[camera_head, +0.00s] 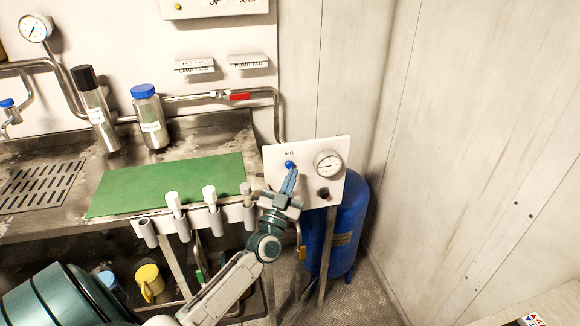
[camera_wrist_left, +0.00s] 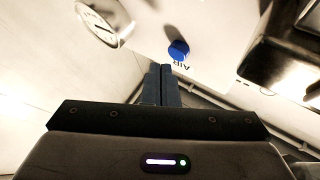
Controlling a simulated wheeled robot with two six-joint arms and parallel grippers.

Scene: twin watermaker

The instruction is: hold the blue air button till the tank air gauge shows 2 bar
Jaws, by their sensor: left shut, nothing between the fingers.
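The blue air button (camera_head: 290,164) sits on a white panel (camera_head: 307,152) under the label AIR. The tank air gauge (camera_head: 328,164) is to its right on the same panel; its needle is too small to read surely. My left gripper (camera_head: 291,174) is shut and empty, its fingertips right at the button in the head view. In the left wrist view the fingertips (camera_wrist_left: 160,69) end just short of the blue button (camera_wrist_left: 179,50) in the picture; I cannot tell whether they touch it. The gauge (camera_wrist_left: 98,24) shows there at the upper left. My right gripper is not in view.
A dark knob (camera_head: 323,194) is below the gauge. A blue tank (camera_head: 346,226) stands behind the panel. To the left are a green mat (camera_head: 165,184), two bottles and a rack of white-handled tools (camera_head: 210,196). A wall closes the right side.

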